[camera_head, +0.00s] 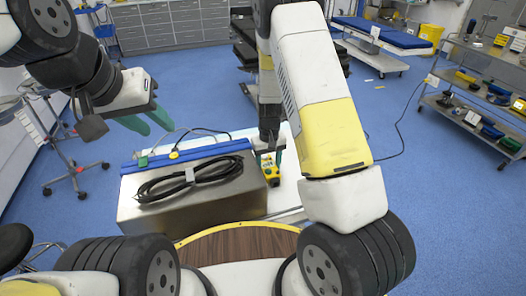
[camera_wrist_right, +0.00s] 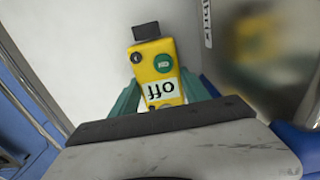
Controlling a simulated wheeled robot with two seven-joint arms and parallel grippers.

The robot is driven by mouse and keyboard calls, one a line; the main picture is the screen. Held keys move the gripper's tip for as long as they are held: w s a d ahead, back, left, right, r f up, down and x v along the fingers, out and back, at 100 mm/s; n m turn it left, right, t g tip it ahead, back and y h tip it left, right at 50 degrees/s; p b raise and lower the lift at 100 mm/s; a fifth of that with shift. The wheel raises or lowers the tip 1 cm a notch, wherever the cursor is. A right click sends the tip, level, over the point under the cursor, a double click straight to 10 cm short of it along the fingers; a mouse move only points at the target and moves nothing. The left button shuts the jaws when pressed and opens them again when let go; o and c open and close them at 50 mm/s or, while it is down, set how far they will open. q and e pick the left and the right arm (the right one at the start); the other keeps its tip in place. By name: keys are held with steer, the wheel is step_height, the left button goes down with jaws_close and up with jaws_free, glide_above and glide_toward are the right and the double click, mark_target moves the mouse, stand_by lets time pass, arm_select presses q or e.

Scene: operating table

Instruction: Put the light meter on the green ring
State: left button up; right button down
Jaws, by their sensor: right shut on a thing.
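The light meter, seemingly the yellow device with a black top, a green round button and an "Off" label (camera_wrist_right: 157,68), is between the green fingers of my right gripper (camera_wrist_right: 160,100). In the head view the yellow meter (camera_head: 271,174) shows low between the fingers of my right gripper (camera_head: 269,160), over the white surface beside the metal box. I cannot tell whether it touches the surface. My left gripper (camera_head: 150,119) is open and empty, in the air left of the box. I cannot make out a green ring in either view.
A metal box (camera_head: 150,208) with a coiled black cable (camera_head: 188,181) stands left of my right gripper. A blue bar (camera_head: 190,153) lies behind the cable. The white tabletop (camera_head: 287,190) is narrow here. A shelf cart (camera_head: 475,100) stands at the far right.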

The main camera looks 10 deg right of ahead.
mark_target(270, 166)
steer(key=shift+f, duration=0.4)
steer(key=shift+f, duration=0.15)
steer(key=c, duration=0.5)
jaws_free()
step_height(270, 166, up, 12)
steer(key=shift+f, duration=0.1)
steer(key=shift+c, duration=0.6)
steer(key=shift+s+d+f, duration=0.1)
steer(key=shift+f, duration=0.15)
steer(key=shift+c, duration=0.7)
steer(key=f, duration=0.3)
steer(key=shift+s+d+f, duration=0.1)
steer(key=shift+s+d, duration=0.05)
steer(key=shift+d, duration=0.05)
steer(key=shift+w+a+f, duration=0.15)
steer(key=shift+f, duration=1.7)
steer(key=shift+w+a+f, duration=0.1)
steer(key=shift+f, duration=1.7)
